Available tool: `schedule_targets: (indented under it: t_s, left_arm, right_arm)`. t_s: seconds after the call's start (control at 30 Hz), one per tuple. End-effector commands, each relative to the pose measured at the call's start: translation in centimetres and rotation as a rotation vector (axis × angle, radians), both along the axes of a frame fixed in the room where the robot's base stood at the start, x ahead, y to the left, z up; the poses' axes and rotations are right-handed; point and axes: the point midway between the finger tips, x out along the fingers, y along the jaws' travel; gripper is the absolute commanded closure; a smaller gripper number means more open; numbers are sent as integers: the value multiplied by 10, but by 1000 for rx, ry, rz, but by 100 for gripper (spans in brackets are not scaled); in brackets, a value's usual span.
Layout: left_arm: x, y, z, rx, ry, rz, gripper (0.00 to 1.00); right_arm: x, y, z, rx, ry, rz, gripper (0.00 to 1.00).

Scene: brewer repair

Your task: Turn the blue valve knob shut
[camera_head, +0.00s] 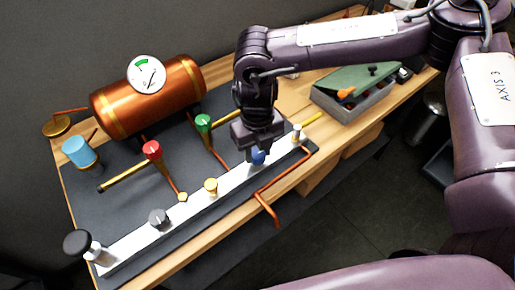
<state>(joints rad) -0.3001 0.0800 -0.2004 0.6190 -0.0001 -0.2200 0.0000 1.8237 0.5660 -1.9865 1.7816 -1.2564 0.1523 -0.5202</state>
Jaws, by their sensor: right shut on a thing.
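The blue valve knob (258,157) sits on the white rail near its right part, and only its lower portion shows. My right gripper (257,146) points down over it and is shut on the blue knob. The gripper body hides the knob's top and much of the fingers. Which way the knob is turned cannot be told. My left gripper is not in view.
A copper tank (150,95) with a gauge (146,74) stands at the back left. Red (152,150) and green (204,122) knobs stand on pipes. An open green toolbox (352,96) stands at the right.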

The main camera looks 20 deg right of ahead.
Motion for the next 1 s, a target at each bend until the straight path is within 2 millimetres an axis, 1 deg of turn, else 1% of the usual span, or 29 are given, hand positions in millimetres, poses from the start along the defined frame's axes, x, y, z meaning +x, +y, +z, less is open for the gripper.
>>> schedule_targets:
  t_s: [0.47,0.67,1.0]
  left_arm:
    - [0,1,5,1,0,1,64]
    - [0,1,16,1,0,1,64]
    - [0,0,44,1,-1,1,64]
  right_arm:
    - [1,0,2,3,-3,-450,87]
    - [2,0,4,2,-3,-640,87]
    - [2,0,6,1,-4,-961,87]
